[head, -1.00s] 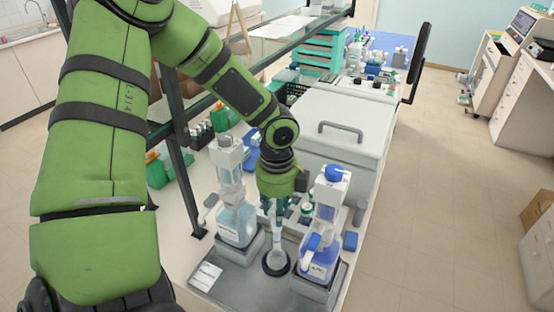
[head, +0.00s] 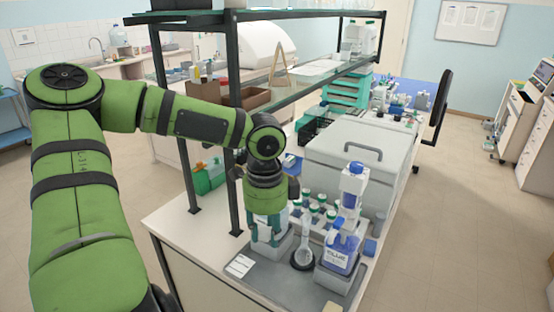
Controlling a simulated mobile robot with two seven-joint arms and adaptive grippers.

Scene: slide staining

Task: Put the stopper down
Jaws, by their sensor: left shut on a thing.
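My left gripper (head: 270,232) points down over the left part of the grey tray (head: 262,275), in front of the left dispenser bottle (head: 268,248), and covers most of it. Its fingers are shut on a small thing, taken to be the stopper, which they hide. A clear volumetric flask (head: 304,250) stands upright in a black ring on the tray, to the right of the gripper and apart from it. Its neck shows no gripper around it. My right gripper is not in view.
A blue-filled dispenser bottle (head: 341,250) stands on the tray right of the flask. Several green-capped vials (head: 318,205) stand behind. A large grey lidded box (head: 355,150) is farther back. A dark shelf post (head: 236,170) rises just left of the gripper.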

